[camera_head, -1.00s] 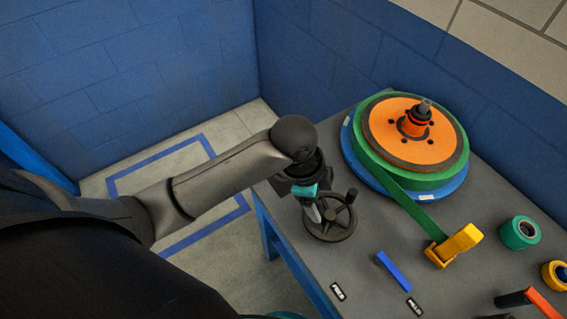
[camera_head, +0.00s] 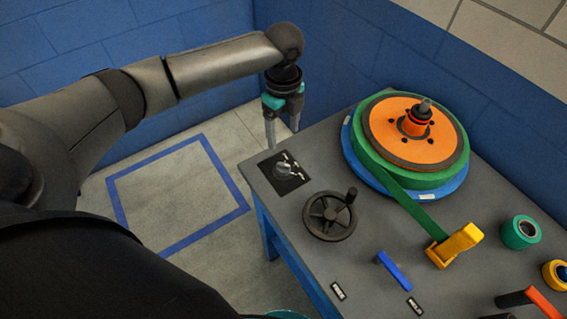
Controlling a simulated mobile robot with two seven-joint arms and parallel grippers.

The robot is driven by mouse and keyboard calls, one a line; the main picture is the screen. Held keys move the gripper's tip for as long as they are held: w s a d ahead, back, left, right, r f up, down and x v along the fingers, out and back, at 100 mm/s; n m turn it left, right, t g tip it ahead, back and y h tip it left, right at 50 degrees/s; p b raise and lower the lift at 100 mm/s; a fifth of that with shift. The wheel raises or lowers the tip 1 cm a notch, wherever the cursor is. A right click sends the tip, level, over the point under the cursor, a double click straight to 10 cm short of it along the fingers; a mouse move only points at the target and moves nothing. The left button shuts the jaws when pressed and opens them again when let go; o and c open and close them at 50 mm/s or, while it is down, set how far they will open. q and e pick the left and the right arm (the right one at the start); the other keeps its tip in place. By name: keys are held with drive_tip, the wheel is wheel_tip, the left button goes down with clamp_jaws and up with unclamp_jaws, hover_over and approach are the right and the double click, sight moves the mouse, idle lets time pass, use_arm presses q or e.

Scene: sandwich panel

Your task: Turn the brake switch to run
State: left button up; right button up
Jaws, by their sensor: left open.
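A grey rotary switch knob (camera_head: 283,170) sits on a black square plate with white markings, at the table's far left corner. It looks like the brake switch; the markings are too small to read, so I cannot tell its setting. My left gripper (camera_head: 282,124) is open and empty, pointing down above and just behind the knob, apart from it. Its fingers are grey below teal parts. My right gripper is not in view.
A black handwheel (camera_head: 330,215) stands right of the knob. A green tape reel with an orange disc (camera_head: 415,132), a yellow dispenser (camera_head: 455,245) and tape rolls (camera_head: 520,232) take up the right side.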

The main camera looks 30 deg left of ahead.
sight(283, 164)
use_arm(q)
wheel_tip(283, 164, down, 13)
drive_tip(key=shift+f+b, duration=0.15)
drive_tip(key=shift+b, duration=0.85)
clamp_jaws()
